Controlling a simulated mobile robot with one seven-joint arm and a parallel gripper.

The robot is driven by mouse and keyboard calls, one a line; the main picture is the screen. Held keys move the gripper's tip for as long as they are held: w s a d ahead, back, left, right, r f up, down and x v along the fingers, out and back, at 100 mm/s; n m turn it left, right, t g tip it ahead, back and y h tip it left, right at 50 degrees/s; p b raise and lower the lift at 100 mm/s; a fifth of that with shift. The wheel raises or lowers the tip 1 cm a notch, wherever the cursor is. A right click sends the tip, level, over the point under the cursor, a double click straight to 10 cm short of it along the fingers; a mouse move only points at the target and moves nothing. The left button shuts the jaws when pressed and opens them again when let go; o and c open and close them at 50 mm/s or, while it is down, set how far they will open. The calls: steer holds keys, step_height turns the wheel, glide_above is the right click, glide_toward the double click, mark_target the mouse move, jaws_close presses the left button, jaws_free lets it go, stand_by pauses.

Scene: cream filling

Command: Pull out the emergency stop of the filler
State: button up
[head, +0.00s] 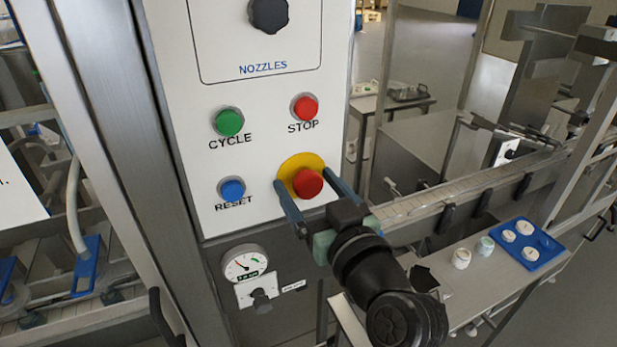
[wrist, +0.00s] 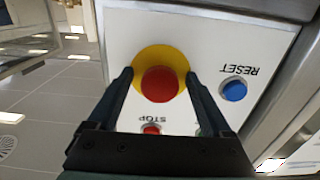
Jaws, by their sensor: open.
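The emergency stop is a red mushroom button (head: 308,182) on a yellow round plate (head: 291,164), low on the filler's white control panel (head: 265,130). My gripper (head: 304,182) is open, with one finger on each side of the red button in the head view. In the wrist view the button (wrist: 160,84) shows between and just beyond the fingertips of my gripper (wrist: 158,78), and the yellow plate (wrist: 160,54) is behind it. I cannot tell whether the fingers touch the button.
Around it on the panel are a blue RESET button (head: 232,189), a green CYCLE button (head: 229,121), a red STOP button (head: 304,107) and a black NOZZLES knob (head: 268,14). A pressure gauge (head: 244,265) sits below. A conveyor (head: 450,190) and a blue tray (head: 548,250) are at right.

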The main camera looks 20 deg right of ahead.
steer(key=shift+w, duration=0.15)
jaws_close()
stand_by(0.4)
